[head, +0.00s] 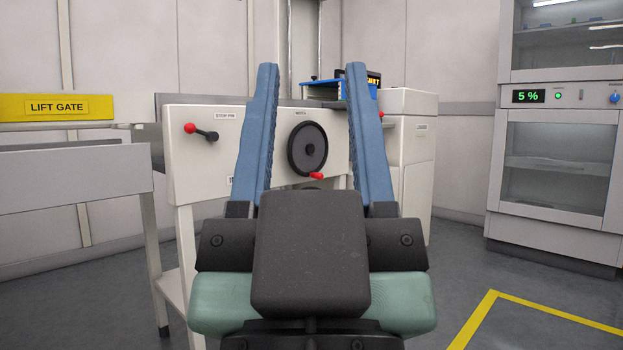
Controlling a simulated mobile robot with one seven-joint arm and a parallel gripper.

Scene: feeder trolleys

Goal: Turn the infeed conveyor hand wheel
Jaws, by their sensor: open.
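The hand wheel (307,149) is a dark round disc with a thick rim on the white front panel of the infeed conveyor (214,160). Its red knob (316,175) sits at the lower right of the rim. My gripper (312,72) is in the foreground with two long blue fingers spread wide. In the picture the wheel shows between the fingers, farther off, and nothing is held. My gripper's dark body covers the panel's lower part.
A lever with a red knob (190,128) sticks out at the panel's left, under a "STOP PIN" label. A yellow lift gate (55,107) stands at the left. A white cabinet (412,150) stands right of the panel. A glass-fronted unit (556,150) is at far right.

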